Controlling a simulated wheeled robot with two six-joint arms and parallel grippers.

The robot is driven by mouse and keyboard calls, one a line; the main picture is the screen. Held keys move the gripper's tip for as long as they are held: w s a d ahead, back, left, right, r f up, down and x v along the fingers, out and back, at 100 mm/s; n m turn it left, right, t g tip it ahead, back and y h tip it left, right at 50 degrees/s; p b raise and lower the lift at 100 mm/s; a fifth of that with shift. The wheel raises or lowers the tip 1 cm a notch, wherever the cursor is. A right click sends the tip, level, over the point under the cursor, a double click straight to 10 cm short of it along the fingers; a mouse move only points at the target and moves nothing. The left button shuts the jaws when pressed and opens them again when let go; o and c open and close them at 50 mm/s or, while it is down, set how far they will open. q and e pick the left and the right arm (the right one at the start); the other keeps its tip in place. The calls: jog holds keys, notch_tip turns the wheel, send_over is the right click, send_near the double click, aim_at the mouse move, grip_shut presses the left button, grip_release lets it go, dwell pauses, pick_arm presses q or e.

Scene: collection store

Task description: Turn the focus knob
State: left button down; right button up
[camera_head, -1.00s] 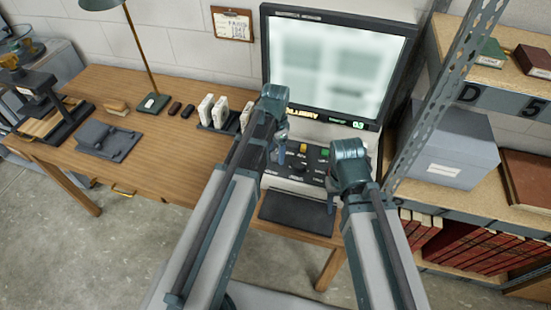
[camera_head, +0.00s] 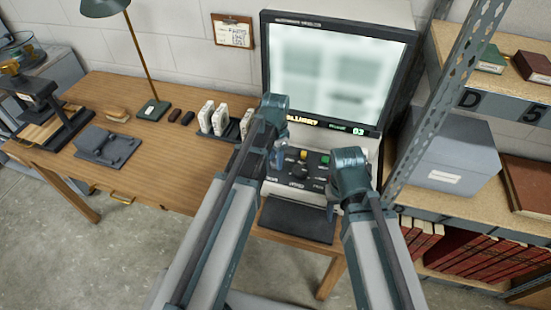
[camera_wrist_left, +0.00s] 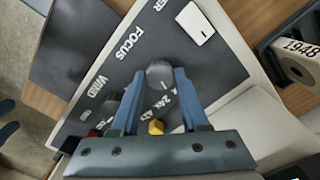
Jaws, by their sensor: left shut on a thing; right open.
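The reader (camera_head: 335,72) stands on the desk with a bright, blurred screen. In the left wrist view the grey focus knob (camera_wrist_left: 159,73) sits beside the FOCUS lettering. My left gripper (camera_wrist_left: 159,85) has its two fingers on either side of this knob and is shut on it. In the head view my left gripper (camera_head: 280,158) largely hides the knob. My right gripper (camera_head: 332,205) is open and empty, at the panel's right side.
A black plate (camera_head: 297,219) lies in front of the panel. White boxes in a rack (camera_head: 222,124) stand left of the reader. A metal shelf post (camera_head: 440,105) and a grey box (camera_head: 445,150) are close on the right. The desk's left part has free room.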

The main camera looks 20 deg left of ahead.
pick_arm(q)
jog(key=shift+n, duration=0.3)
jog(key=n, duration=0.3)
jog(key=shift+n, duration=2)
jog(key=shift+c, duration=2.1)
grip_release()
